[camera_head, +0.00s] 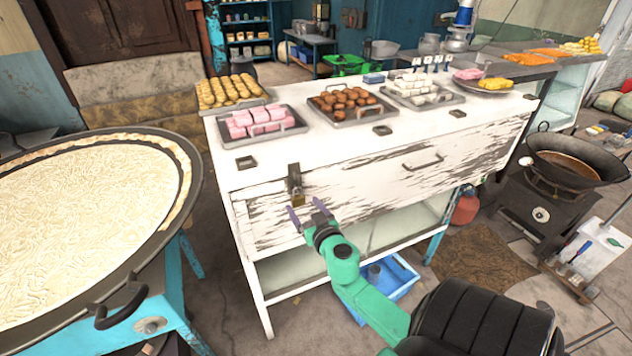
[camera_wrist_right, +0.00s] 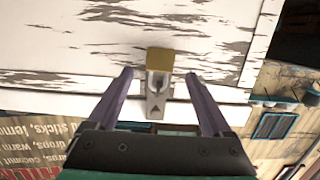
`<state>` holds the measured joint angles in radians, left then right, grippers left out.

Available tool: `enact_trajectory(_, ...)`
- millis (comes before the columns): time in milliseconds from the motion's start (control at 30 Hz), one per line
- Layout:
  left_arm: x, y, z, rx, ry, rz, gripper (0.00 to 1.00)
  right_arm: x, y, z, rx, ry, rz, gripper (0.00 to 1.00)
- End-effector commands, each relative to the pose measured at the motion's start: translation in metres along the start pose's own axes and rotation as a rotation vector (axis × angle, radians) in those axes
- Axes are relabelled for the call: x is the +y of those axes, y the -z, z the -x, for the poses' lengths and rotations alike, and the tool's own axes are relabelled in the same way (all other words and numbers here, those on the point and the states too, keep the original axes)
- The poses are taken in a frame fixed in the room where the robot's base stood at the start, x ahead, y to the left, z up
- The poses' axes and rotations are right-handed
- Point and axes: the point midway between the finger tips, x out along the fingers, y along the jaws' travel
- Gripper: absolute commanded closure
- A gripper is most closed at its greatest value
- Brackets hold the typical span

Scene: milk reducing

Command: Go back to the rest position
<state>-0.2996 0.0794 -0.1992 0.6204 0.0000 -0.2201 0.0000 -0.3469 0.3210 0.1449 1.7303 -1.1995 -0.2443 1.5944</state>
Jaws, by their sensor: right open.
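My right gripper (camera_head: 308,213) is open in front of the white counter's left end, just below a brass padlock (camera_head: 297,197) on its hasp. In the right wrist view the two purple fingers of my right gripper (camera_wrist_right: 158,88) stand apart, with the padlock (camera_wrist_right: 160,60) and its metal hasp showing between and beyond them. Nothing is held between the fingers. My green right arm reaches in from the lower right. My left gripper is not in view.
The white counter (camera_head: 375,150) carries trays of pink, brown and white sweets. A large pan of milk (camera_head: 85,220) stands at left on a blue stand. A dark wok (camera_head: 565,165) sits on a stove at right. A blue crate (camera_head: 390,275) lies below the counter.

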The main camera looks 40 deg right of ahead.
Motion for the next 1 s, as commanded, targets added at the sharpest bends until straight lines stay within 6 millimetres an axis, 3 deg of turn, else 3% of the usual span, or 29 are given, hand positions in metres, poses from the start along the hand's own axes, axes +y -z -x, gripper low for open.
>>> enact_trajectory(200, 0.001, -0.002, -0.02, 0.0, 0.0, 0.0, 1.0, 0.0, -0.007, 0.066, -0.004, -0.002, -0.003, 0.16)
enact_trajectory(333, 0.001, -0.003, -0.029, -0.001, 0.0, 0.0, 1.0, 0.001, -0.006, 0.096, -0.004, -0.003, -0.002, 0.16)
enact_trajectory(500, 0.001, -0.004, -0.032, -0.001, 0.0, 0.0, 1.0, 0.001, -0.001, 0.111, 0.001, -0.002, 0.001, 0.16)
enact_trajectory(767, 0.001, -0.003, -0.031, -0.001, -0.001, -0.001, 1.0, 0.001, -0.003, 0.11, -0.005, -0.002, 0.002, 0.16)
enact_trajectory(867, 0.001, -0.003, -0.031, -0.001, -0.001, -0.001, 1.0, 0.002, -0.033, 0.104, -0.066, -0.002, 0.008, 0.16)
enact_trajectory(967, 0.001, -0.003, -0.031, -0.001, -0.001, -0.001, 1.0, 0.002, -0.105, 0.096, -0.207, 0.009, 0.032, 0.16)
enact_trajectory(1000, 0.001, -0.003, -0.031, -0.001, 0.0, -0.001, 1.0, 0.0, -0.142, 0.096, -0.282, 0.018, 0.046, 0.16)
